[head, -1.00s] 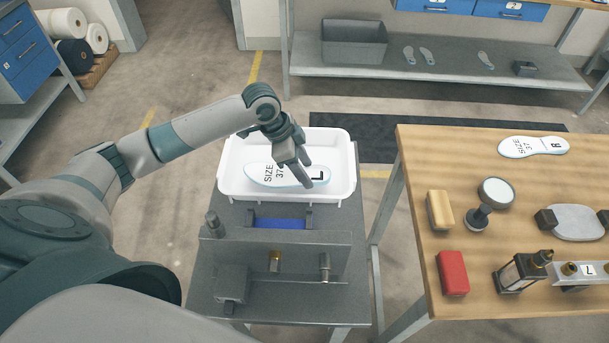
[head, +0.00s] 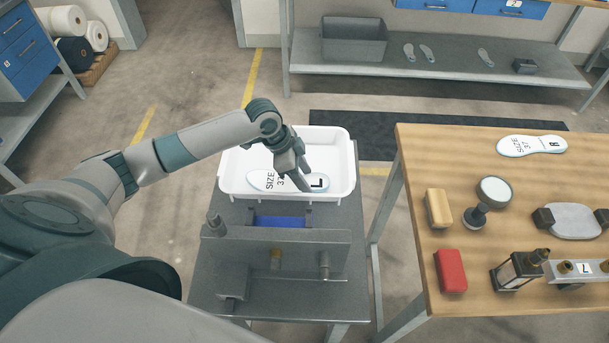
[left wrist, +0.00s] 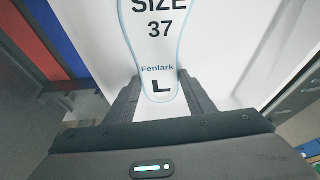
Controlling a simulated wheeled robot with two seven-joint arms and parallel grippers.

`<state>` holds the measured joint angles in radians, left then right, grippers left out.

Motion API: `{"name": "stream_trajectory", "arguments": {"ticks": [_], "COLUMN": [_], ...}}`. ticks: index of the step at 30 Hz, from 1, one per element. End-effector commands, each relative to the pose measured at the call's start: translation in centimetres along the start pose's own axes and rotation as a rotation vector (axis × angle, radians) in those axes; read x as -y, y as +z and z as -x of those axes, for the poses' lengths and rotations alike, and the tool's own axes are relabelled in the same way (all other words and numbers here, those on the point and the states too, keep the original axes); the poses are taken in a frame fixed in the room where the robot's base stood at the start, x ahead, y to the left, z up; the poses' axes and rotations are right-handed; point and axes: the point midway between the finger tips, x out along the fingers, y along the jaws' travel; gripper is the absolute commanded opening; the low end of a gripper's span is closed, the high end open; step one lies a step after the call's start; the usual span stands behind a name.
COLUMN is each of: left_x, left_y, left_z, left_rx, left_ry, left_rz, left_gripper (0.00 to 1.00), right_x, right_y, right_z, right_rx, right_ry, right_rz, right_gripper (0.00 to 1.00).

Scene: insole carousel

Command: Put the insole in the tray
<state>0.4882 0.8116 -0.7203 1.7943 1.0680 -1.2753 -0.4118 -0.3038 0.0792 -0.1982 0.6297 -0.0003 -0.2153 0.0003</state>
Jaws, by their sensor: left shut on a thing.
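The white insole (head: 262,180), marked SIZE 37 and L, lies in the white tray (head: 345,160), toward its front. My left gripper (head: 303,187) reaches down into the tray and is shut on the insole near its L-marked heel. In the left wrist view the insole (left wrist: 155,30) runs away from me, and its heel end is between the two fingers (left wrist: 160,92). Part of the insole is hidden behind the fingers in the head view. My right gripper is not in view.
The tray sits on a grey stand with a raised metal fixture (head: 275,255) in front. A wooden table (head: 420,150) at right holds another insole (head: 531,146), marked R, a yellow block (head: 439,209), a red block (head: 451,270) and a round-headed tool (head: 494,192).

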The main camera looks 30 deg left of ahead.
Motion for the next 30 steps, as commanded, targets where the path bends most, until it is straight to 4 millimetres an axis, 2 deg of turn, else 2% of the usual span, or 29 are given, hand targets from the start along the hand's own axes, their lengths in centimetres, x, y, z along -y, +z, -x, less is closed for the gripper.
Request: {"name": "stream_trajectory", "arguments": {"ticks": [3, 4, 5, 15, 20, 26, 30], "left_x": [0.0, 0.0, 0.0, 0.0, 0.1, 0.1, 0.1], "left_y": [0.1, 0.1, 0.1, 0.0, 0.1, 0.1, 0.1], "left_z": [-0.2, -0.2, -0.2, -0.1, 0.6, 3.0, 5.4], "left_rx": [0.000, 0.000, 0.000, 0.000, 0.001, 0.000, 0.000], "left_ry": [0.000, 0.000, 0.000, 0.000, -0.001, -0.003, -0.003], "left_rz": [0.000, 0.000, 0.000, 0.000, 0.000, -0.002, 0.000], "left_gripper": [0.27, 0.51, 0.57, 0.57, 0.57, 0.57, 0.57], "right_x": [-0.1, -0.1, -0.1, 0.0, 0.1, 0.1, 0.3], "right_y": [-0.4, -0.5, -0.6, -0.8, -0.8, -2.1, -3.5], "right_z": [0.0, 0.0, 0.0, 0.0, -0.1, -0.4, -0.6], "right_rx": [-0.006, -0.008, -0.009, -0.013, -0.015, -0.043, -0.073], "right_ry": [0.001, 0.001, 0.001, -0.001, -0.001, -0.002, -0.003], "right_rz": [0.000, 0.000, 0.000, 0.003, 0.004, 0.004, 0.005], "right_gripper": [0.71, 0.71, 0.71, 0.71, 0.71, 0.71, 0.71]}}
